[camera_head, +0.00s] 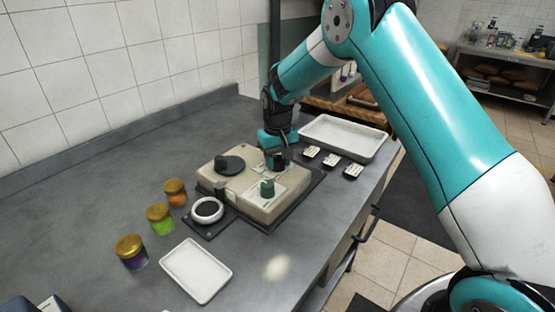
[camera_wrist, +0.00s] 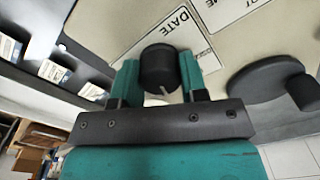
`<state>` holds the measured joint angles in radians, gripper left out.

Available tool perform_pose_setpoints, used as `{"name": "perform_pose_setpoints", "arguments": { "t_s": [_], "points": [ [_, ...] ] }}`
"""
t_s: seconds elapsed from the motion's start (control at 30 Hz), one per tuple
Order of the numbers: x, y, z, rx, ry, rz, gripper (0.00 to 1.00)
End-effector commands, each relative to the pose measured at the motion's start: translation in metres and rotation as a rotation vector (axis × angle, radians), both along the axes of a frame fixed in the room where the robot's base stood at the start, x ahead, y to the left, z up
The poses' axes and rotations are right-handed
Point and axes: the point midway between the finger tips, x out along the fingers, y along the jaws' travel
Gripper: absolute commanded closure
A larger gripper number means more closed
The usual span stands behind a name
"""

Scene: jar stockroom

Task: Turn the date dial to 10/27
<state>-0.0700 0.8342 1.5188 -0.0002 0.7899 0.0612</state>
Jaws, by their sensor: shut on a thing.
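The date dial is a black round knob on the beige machine (camera_head: 238,195). It shows in the wrist view (camera_wrist: 158,66) beside a white plate lettered DATE (camera_wrist: 178,30). A short pale mark shows on the knob's lower edge; the date it points to cannot be read. My gripper (camera_wrist: 158,75) has its two teal fingers on either side of the knob, shut on it. In the head view my gripper (camera_head: 279,150) comes down from above at the machine's far right corner, and its fingers are partly hidden.
The machine also carries a black disc with a handle (camera_head: 229,165) and a green knob (camera_head: 267,188). Three gold-lidded jars (camera_head: 160,218), a white ring stand (camera_head: 207,209) and a white tray (camera_head: 196,270) are nearby. Small black card holders (camera_head: 332,159) and a large tray (camera_head: 343,150) stand behind.

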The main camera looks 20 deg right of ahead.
Motion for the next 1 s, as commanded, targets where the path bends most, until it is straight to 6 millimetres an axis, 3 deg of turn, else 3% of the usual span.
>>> {"name": "perform_pose_setpoints", "arguments": {
  "t_s": [0.53, 0.57, 0.67, 1.0],
  "points": [
    [0.0015, 0.0001, 0.0017, 0.0, -0.006, -0.032, 0.84],
    [0.0015, 0.0, 0.0018, 0.0, -0.006, -0.032, 0.58],
    [0.0014, 0.0, 0.0016, 0.0, -0.006, -0.032, 0.35],
    [0.0008, -0.0002, 0.0039, 0.0, -0.003, -0.032, 0.35]
  ]
}}
